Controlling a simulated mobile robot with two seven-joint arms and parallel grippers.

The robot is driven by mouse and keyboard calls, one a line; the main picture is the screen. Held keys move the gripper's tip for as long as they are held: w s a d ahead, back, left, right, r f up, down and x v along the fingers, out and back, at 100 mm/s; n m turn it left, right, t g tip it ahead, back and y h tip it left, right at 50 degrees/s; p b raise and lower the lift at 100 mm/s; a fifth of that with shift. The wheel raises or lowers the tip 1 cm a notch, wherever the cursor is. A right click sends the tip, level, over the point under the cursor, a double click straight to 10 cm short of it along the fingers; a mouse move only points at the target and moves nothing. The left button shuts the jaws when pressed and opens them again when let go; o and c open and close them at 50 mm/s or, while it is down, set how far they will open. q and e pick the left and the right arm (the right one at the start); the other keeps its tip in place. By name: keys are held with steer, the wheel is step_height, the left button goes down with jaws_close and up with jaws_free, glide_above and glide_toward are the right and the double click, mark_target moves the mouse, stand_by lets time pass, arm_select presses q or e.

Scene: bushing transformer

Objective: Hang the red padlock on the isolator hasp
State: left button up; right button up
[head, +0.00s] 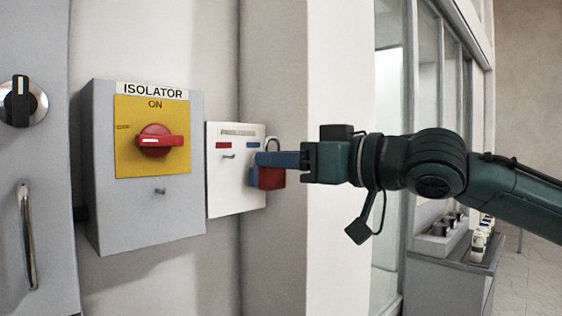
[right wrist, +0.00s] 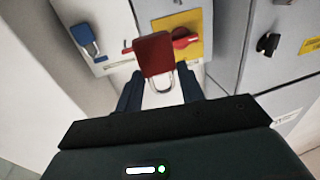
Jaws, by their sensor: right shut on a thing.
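The red padlock (head: 271,179) is held in my right gripper (head: 278,160), body down and shackle up, in front of the white padlock board. It also shows between the fingers in the right wrist view (right wrist: 154,54), where the picture is turned over. The gripper is shut on it; the near finger covers part of it in the head view. The grey isolator box (head: 98,180) stands to the left. It has a yellow plate with a red handle (head: 160,141) lying level. Its small metal hasp (head: 160,191) below the plate is empty and apart from the padlock. My left gripper is out of view.
The white board (head: 232,197) has red and blue labels and a bare peg (head: 228,156) under the red one. A blue padlock (right wrist: 84,35) hangs on it. A grey cabinet with a handle (head: 27,235) is far left. A wall pillar (head: 335,240) stands right of the board.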

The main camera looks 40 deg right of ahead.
steer(key=s+b, duration=0.2)
steer(key=s, duration=0.4)
steer(key=shift+d+b, duration=0.25)
steer(key=shift+b, duration=0.1)
stand_by(0.4)
stand_by(1.1)
